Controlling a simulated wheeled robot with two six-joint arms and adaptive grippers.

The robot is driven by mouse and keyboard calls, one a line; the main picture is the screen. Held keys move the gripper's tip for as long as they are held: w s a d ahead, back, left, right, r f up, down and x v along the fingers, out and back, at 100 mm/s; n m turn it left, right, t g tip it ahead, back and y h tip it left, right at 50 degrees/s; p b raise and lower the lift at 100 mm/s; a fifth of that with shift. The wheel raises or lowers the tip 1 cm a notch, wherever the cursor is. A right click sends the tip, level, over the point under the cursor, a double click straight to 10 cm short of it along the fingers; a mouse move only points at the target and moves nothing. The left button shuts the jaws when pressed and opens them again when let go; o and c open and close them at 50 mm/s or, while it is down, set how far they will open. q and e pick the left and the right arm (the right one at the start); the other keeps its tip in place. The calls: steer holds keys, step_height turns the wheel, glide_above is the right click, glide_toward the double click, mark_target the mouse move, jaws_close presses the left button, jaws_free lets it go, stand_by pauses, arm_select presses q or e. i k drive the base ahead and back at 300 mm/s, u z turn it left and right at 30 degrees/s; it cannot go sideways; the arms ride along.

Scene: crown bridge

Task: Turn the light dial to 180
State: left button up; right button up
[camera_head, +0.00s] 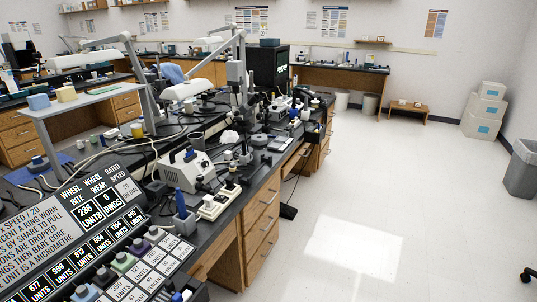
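I cannot make out a dial marked as the light dial. A white bench machine (186,169) stands on the dark bench (262,185) at the centre left; any control on it is too small to read. White lamp heads on jointed arms stand over the benches, one in the middle (188,90) and one at the upper left (84,60). A black sign (82,212) at the lower left reads wheel bite 236 units and wheel wear 0 rings. Neither of my grippers is in view.
Below the sign, coloured blocks stand beside white number labels (152,262). A black box with a green display (268,67) stands farther back. White boxes (485,108) and a grey bin (522,168) are at the right. The floor (385,190) between is clear.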

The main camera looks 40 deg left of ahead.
mark_target(204, 163)
steer(key=z, duration=0.1)
steer(key=i, duration=1.35)
steer(key=u, duration=0.55)
steer(key=i, duration=0.9)
steer(key=u, duration=0.75)
